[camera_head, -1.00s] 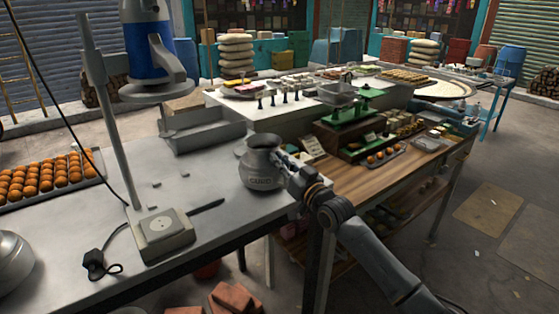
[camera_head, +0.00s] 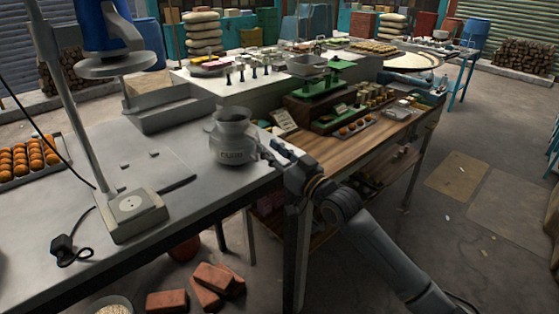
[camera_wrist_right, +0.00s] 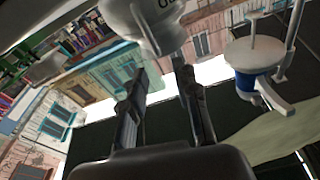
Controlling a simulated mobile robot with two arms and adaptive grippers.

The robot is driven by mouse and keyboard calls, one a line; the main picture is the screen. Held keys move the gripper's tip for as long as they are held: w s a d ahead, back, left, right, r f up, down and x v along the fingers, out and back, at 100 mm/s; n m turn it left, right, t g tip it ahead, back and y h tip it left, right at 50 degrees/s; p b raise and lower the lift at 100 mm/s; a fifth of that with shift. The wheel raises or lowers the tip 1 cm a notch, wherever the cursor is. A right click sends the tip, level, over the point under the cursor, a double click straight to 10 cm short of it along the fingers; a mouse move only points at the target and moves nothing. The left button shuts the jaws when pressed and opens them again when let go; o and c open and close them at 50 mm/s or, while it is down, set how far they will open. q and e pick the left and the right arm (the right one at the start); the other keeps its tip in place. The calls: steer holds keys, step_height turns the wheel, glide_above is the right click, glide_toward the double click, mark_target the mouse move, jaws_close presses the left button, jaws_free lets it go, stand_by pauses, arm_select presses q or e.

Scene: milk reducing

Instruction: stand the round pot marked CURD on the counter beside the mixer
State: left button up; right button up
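The round grey metal pot marked CURD (camera_head: 231,143) stands upright on the grey counter (camera_head: 185,215), near its right end. The mixer, with a blue motor head (camera_head: 103,25), a pole and a pale base (camera_head: 132,212), stands to the pot's left on the same counter. My right gripper (camera_head: 266,148) is at the pot's right side. In the right wrist view, the fingers of my right gripper (camera_wrist_right: 158,68) are spread with an empty gap, and the pot (camera_wrist_right: 150,22) is just beyond the tips. Contact cannot be told. My left gripper is out of view.
A grey open tray (camera_head: 170,110) lies behind the pot. A tray of orange sweets (camera_head: 30,158) is at the left. A wooden table with a green scale (camera_head: 322,85) adjoins on the right. A black plug with cord (camera_head: 65,250) lies near the front. Bricks (camera_head: 210,285) are on the floor.

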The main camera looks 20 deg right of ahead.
steer(key=shift+v, duration=1.55)
steer(key=s+d+f+m+g+h, duration=0.1)
steer(key=d+f+g+h, duration=0.1)
steer(key=f, duration=1)
steer(key=s+d+f+m+g+h, duration=0.1)
steer(key=s+d+f+g, duration=0.1)
steer(key=f, duration=1)
steer(key=s+d+f+g+h, duration=0.1)
steer(key=d+f+g+h, duration=0.1)
steer(key=f, duration=0.9)
steer(key=s+f+g, duration=0.3)
steer(key=s+f, duration=0.6)
steer(key=f, duration=0.5)
steer(key=s+a+f+g+h, duration=0.1)
steer(key=s+f+g, duration=0.1)
steer(key=s+f, duration=0.7)
steer(key=s+a+f+g, duration=0.25)
steer(key=s+f, duration=0.45)
steer(key=s, duration=0.4)
steer(key=s+a+f+n+g, duration=0.1)
steer(key=s+f+g, duration=0.1)
steer(key=s, duration=0.9)
steer(key=s+a+f+g, duration=0.2)
steer(key=s+f, duration=0.2)
steer(key=s, duration=0.6)
steer(key=shift+s+n, duration=0.4)
